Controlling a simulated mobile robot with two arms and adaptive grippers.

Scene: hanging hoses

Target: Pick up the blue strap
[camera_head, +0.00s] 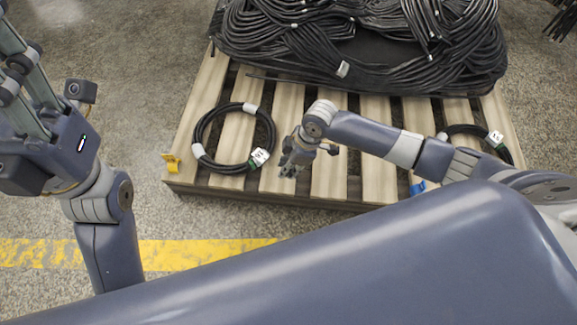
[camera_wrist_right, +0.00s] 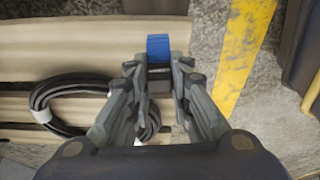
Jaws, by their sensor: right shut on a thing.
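In the right wrist view a blue strap (camera_wrist_right: 158,48) shows between the fingertips of my right gripper (camera_wrist_right: 158,66), which is shut on it. In the head view this gripper (camera_head: 288,170) points down over the pallet's front part, just right of the left hose coil (camera_head: 202,135); its fingers hide what they hold. A blue piece (camera_head: 417,188) also shows at the pallet's front edge, partly hidden by my body; I cannot tell how it relates to the held strap. My left gripper (camera_head: 22,85) is raised at the far left, fingers apart and empty.
The wooden pallet (camera_head: 213,80) carries a large heap of black hoses (camera_head: 300,45) at the back. Another coil (camera_head: 508,157) lies at the right. A yellow strap (camera_head: 172,162) sits at the front left corner. A yellow floor line (camera_head: 190,253) runs in front; the floor there is clear.

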